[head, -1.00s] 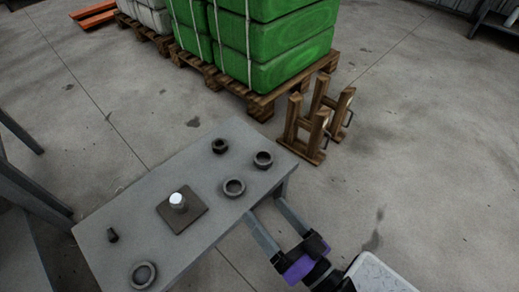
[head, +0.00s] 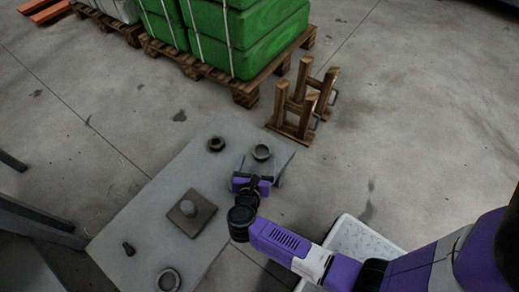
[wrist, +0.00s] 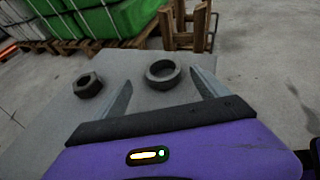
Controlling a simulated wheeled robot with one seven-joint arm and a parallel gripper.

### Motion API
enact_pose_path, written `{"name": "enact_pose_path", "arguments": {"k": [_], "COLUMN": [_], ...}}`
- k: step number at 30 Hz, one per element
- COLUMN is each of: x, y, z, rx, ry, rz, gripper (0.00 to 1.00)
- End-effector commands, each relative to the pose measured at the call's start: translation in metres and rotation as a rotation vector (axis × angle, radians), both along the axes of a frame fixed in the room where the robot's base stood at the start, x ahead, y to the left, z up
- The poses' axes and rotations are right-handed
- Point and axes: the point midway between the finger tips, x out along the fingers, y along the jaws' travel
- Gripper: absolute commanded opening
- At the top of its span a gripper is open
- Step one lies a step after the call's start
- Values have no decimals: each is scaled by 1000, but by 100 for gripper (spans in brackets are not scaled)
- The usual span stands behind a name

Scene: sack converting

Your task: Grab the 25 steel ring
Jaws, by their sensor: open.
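A dark steel ring (head: 261,155) stands near the far right end of the grey table (head: 158,192). In the wrist view this ring (wrist: 162,84) shows between and slightly ahead of the fingers of my gripper (wrist: 160,77). My gripper (head: 262,160) is open and empty, low over the table end. A dark nut-like ring (head: 216,144) lies to the left; it is left of the fingers in the wrist view (wrist: 88,87). Another ring (head: 168,280) lies at the near end. No size marking is legible. The ring formerly mid-table is hidden behind my gripper.
A square plate with a round peg (head: 190,210) sits mid-table, with a small dark part (head: 128,249) nearer. A wooden stand (head: 300,110) and a pallet of green sacks (head: 240,50) stand beyond. Floor at the right is clear.

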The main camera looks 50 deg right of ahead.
Motion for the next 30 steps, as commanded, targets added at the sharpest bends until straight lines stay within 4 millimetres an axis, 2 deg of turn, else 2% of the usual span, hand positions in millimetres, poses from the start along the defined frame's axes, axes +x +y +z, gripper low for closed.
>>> {"name": "enact_pose_path", "arguments": {"k": [11, 19, 29, 30], "x": [13, 26, 30, 30], "y": [-27, -58, -65, -65], "z": [-14, -30, -31, -31], "rx": [6, 5, 6, 6], "ry": [-19, -18, -17, -17], "rz": [-7, -7, -4, -4], "gripper": [84, 84, 84, 80]}}
